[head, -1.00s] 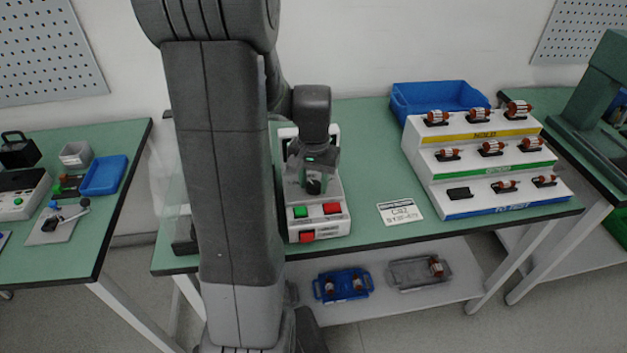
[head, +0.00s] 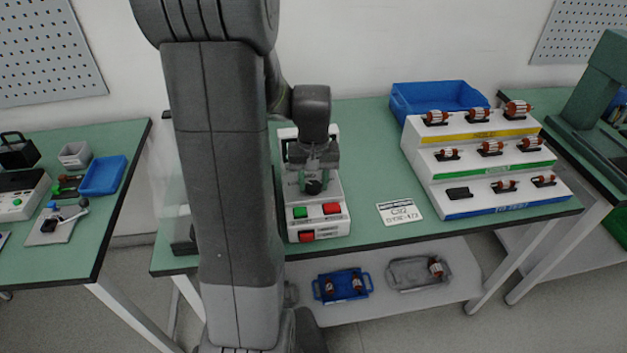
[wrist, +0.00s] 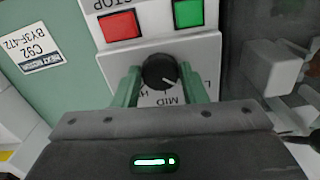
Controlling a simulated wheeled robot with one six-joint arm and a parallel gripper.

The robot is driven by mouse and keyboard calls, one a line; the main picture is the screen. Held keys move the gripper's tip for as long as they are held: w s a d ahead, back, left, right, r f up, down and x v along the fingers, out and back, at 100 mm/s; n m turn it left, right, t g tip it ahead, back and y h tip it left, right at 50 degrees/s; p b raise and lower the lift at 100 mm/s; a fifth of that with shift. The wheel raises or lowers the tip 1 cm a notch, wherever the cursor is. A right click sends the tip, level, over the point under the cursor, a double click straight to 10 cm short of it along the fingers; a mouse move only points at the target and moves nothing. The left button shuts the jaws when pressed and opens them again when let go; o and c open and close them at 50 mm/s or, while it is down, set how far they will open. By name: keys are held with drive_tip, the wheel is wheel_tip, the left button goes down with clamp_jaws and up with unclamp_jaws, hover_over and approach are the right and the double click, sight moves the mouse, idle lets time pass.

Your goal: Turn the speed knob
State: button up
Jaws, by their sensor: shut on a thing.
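The black round speed knob (wrist: 160,72) sits on the front of the white control box (head: 324,222), above the green and red buttons in the head view. The knob (head: 313,187) also shows there below my gripper. Its white pointer mark faces the lower right in the wrist view, near the MID label; an H shows at the left. My gripper (wrist: 161,84) has its green fingers on either side of the knob and is shut on it. The lower part of the dial scale is hidden by my gripper body.
The box carries a red STOP button (wrist: 121,27) and a green button (wrist: 188,13) close to the knob. A white label card (head: 400,213) lies to the right. A stepped rack (head: 432,165) with several small rotors stands farther right, before a blue bin (head: 405,101).

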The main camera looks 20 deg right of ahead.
sight(314, 185)
drive_tip(key=o, duration=1)
drive_tip(key=shift+c, duration=0.2)
wheel_tip(314, 185, up, 14)
drive_tip(key=shift+f, duration=0.1)
wheel_tip(314, 185, down, 14)
drive_tip(key=shift+r, duration=0.1)
idle(0.5)
